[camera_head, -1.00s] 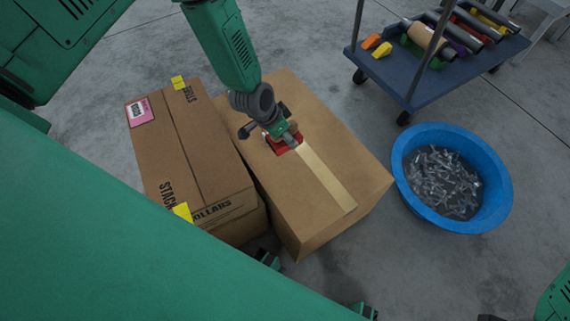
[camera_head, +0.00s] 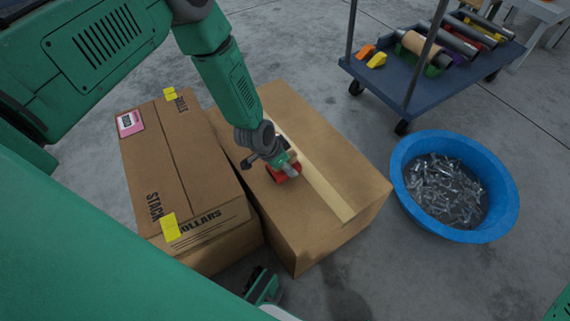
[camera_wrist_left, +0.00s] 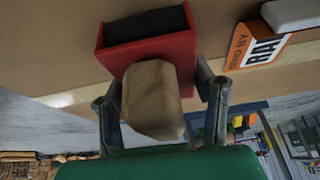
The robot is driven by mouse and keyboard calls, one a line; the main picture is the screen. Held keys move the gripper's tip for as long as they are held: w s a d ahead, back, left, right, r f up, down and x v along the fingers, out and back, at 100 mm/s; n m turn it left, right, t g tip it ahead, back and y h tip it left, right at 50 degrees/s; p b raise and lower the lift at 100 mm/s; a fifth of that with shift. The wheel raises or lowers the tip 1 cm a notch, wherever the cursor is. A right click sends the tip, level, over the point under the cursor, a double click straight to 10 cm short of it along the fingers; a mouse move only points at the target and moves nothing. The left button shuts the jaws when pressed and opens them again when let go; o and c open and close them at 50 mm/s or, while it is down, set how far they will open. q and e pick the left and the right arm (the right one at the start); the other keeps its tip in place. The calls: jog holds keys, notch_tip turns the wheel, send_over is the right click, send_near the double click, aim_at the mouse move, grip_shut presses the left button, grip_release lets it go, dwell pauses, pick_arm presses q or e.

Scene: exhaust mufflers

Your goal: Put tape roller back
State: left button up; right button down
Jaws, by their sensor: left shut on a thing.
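The red tape roller (camera_head: 284,174) is at the top of the right-hand cardboard box (camera_head: 325,130), just left of the pale tape strip (camera_head: 318,180). I cannot tell whether it touches the box. My left gripper (camera_head: 279,160) reaches down from above and is shut on it. In the left wrist view, the roller's red body (camera_wrist_left: 150,53) has a dark opening or roll, and its tan handle (camera_wrist_left: 152,100) sits between the two fingers of my left gripper (camera_wrist_left: 160,105).
A second cardboard box (camera_head: 180,160) with yellow tape stands close on the left. A blue tub (camera_head: 508,195) of metal parts stands on the floor at right. Behind it is a blue cart (camera_head: 392,90) bearing tubes and small orange and yellow pieces. Grey floor lies between.

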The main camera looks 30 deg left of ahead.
pick_arm(q)
jog(key=shift+d+f, duration=0.1)
jog(key=o, duration=1.6)
jog(key=shift+a+f, duration=0.2)
jog(key=shift+a, duration=0.4)
jog(key=shift+d+r, duration=0.1)
jog(key=shift+r, duration=0.25)
jog(key=p+v, duration=0.1)
jog(key=v, duration=0.1)
jog(key=d+p+v, duration=0.1)
jog(key=v, duration=0.2)
jog(key=shift+a+r+p, duration=0.15)
jog(key=shift+r+p, duration=0.1)
jog(key=shift+p, duration=0.1)
jog(key=p+v, duration=0.1)
jog(key=v, duration=0.2)
jog(key=p+v, duration=0.1)
jog(key=v, duration=0.2)
jog(key=shift+s+a+r+p, duration=0.2)
jog(key=shift+a+p, duration=0.1)
pick_arm(e)
notch_tip(320, 180, up, 5)
jog(key=shift+a+r, duration=0.1)
jog(key=shift+r, duration=0.1)
